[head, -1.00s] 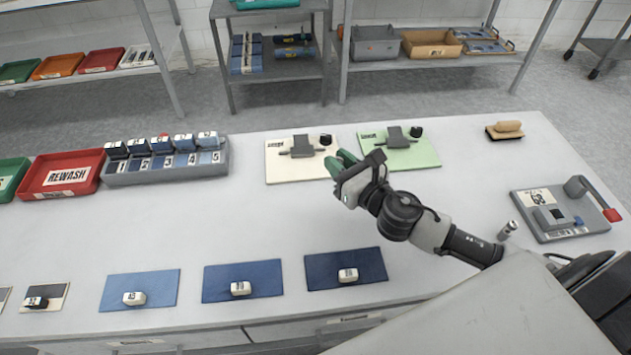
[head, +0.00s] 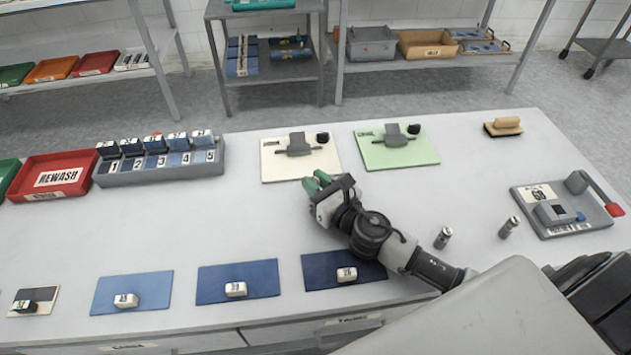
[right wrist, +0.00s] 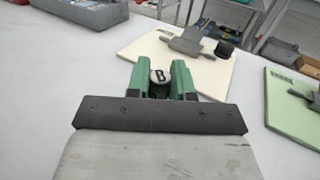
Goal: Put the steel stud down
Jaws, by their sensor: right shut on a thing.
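My right gripper (head: 318,182) is low over the white table, just in front of the cream board. In the right wrist view its green fingers (right wrist: 159,83) are shut on a small dark steel stud (right wrist: 158,78) with a pale marked top. I cannot tell whether the stud touches the table. In the head view the fingers hide it. Two other steel studs, a nearer one (head: 443,237) and a farther one (head: 508,227), stand apart on the table right of my arm. My left gripper is not in view.
The cream board (head: 272,168) and green board (head: 425,157) carry grey clamps behind the gripper. A numbered rack (head: 205,170) and red rewash tray (head: 90,165) are at left. Blue mats (head: 208,285) line the front. A grey fixture (head: 590,222) is at right. Table left of the gripper is clear.

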